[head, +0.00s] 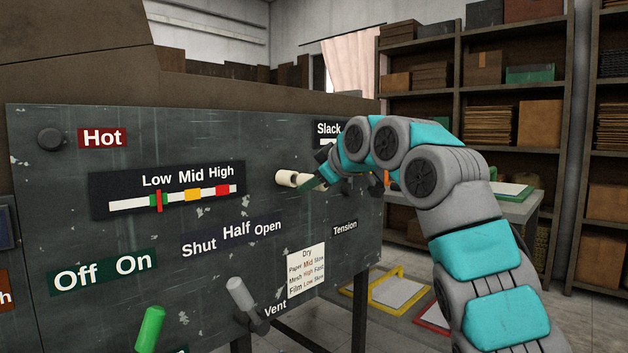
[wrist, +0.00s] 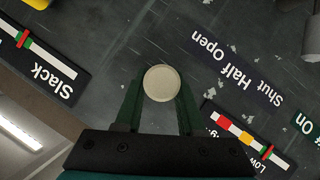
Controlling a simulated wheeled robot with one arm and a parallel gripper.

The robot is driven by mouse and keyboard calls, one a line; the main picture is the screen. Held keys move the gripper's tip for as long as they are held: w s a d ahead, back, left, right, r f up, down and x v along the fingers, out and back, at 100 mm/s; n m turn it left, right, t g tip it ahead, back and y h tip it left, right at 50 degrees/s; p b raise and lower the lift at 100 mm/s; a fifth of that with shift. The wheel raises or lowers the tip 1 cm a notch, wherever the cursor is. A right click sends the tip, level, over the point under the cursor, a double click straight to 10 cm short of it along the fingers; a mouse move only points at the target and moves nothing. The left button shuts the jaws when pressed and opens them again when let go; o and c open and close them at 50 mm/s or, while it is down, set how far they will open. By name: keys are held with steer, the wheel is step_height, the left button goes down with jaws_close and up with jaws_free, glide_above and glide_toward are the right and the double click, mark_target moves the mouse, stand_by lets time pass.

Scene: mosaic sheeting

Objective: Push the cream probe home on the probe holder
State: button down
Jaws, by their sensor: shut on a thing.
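The cream probe (head: 286,178) is a short round cylinder sticking out from the dark upright panel, between the gauge and the Slack sign. In the wrist view its round cream end face (wrist: 161,83) sits between the two dark green fingers. My gripper (head: 312,183) reaches it from the right and is shut on it; it also shows in the wrist view (wrist: 160,92). The probe holder is not clearly visible; the probe and the fingers hide the spot behind. I cannot tell how deep the probe sits.
The dark panel (head: 120,240) carries a Low Mid High gauge (head: 170,195), a round knob (head: 50,138), a green lever (head: 150,328) and a grey Vent lever (head: 241,294). A table (head: 520,207) and shelves (head: 455,80) stand behind at the right.

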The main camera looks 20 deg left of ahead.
mark_target(312, 176)
steer(key=shift+w+a+r+p, duration=0.1)
steer(key=shift+w+a+p, duration=0.1)
steer(key=shift+a+p, duration=0.2)
steer(key=shift+w+a+p, duration=0.15)
steer(key=shift+a+p, duration=0.15)
steer(key=shift+a, duration=0.2)
steer(key=shift+c, duration=2.2)
jaws_free()
steer(key=b+v, duration=0.1)
steer(key=v, duration=0.6)
steer(key=shift+s+d+b, duration=0.25)
steer(key=shift+d+b, duration=0.05)
steer(key=shift+b, duration=0.05)
steer(key=shift+w, duration=0.1)
